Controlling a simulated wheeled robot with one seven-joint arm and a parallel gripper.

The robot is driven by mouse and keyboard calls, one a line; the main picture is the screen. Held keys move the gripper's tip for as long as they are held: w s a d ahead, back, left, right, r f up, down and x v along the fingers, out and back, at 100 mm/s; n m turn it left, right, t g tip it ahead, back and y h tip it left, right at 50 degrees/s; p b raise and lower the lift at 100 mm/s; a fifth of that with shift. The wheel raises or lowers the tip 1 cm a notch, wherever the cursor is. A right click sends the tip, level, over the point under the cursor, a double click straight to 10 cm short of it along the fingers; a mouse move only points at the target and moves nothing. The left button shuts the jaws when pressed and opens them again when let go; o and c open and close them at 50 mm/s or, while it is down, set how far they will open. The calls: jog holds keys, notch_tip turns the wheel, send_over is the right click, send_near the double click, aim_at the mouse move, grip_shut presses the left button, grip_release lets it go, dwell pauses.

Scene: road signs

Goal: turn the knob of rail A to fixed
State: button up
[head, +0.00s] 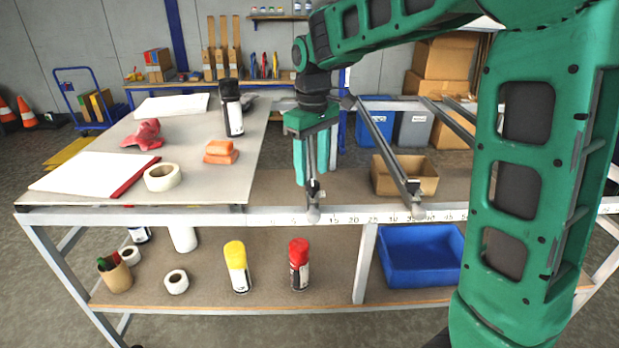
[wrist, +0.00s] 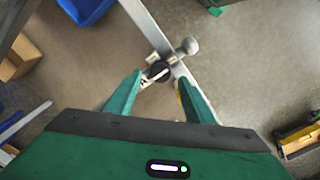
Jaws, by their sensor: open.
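My gripper (head: 316,178) points down over the front end of the left rail (head: 311,152), its fingers open. In the wrist view, a round black knob (wrist: 159,72) with a white pointer lies between and just beyond the fingertips (wrist: 160,80), next to a round metal end piece. The pointer lies slanted; the marks around it are too small to read. I cannot tell whether the fingers touch the knob. A second rail (head: 385,150) runs to the right, its end fitting on the scale bar. No letter shows which rail is A.
A numbered scale bar (head: 350,216) runs along the table's front edge. The grey board (head: 200,190) at left carries tape, orange blocks and a black spray can (head: 232,108). A blue bin (head: 420,255) is on the lower shelf.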

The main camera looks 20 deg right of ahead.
aim_at(312, 188)
jog(key=shift+f, duration=1.5)
jog(key=c, duration=1)
jog(key=shift+c, duration=0.2)
